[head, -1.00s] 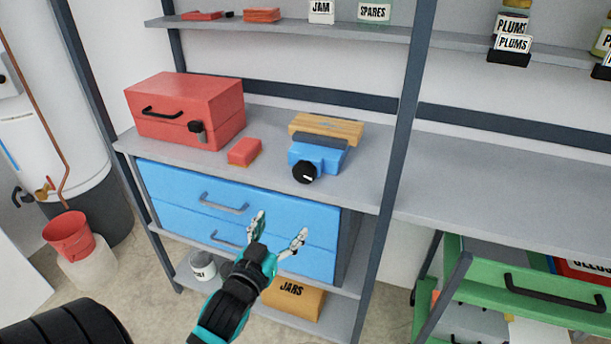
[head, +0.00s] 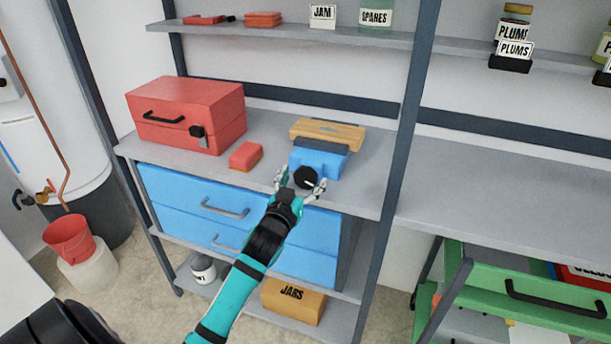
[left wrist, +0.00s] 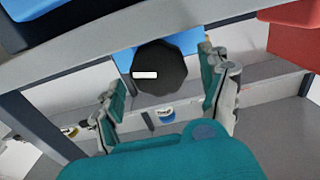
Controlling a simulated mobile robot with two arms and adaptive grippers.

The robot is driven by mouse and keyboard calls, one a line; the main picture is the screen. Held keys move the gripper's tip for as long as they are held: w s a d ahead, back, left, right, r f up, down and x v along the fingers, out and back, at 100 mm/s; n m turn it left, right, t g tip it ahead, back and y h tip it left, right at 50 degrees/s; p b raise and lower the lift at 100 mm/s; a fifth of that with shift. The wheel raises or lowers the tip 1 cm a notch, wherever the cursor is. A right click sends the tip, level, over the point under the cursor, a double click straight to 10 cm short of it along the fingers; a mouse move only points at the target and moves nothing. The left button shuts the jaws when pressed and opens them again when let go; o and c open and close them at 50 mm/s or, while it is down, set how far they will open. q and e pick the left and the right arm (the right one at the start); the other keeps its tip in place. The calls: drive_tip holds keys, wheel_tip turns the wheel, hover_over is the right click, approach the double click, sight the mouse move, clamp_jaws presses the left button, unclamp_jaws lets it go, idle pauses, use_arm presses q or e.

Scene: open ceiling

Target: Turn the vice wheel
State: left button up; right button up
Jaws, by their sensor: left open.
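The blue vice (head: 318,163) sits on the grey shelf, with a wooden block (head: 327,132) in its jaws. Its black wheel (head: 306,178) faces me and carries a white mark; in the left wrist view the wheel (left wrist: 160,68) lies ahead, between the fingers. My left gripper (head: 301,187) is open, with one finger on each side of the wheel in the head view. In the left wrist view the open left gripper (left wrist: 166,95) shows gaps between its fingers and the wheel. I cannot tell whether either finger touches it. My right gripper is not in view.
A red toolbox (head: 188,114) and a small red block (head: 245,156) stand left of the vice. Blue drawers (head: 190,194) with handles are under the shelf. A dark post (head: 405,120) rises to the right. The shelf (head: 480,190) beyond it is bare.

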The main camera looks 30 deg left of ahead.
use_arm(q)
drive_tip(key=shift+x, duration=1.05)
drive_tip(key=c, duration=1.1)
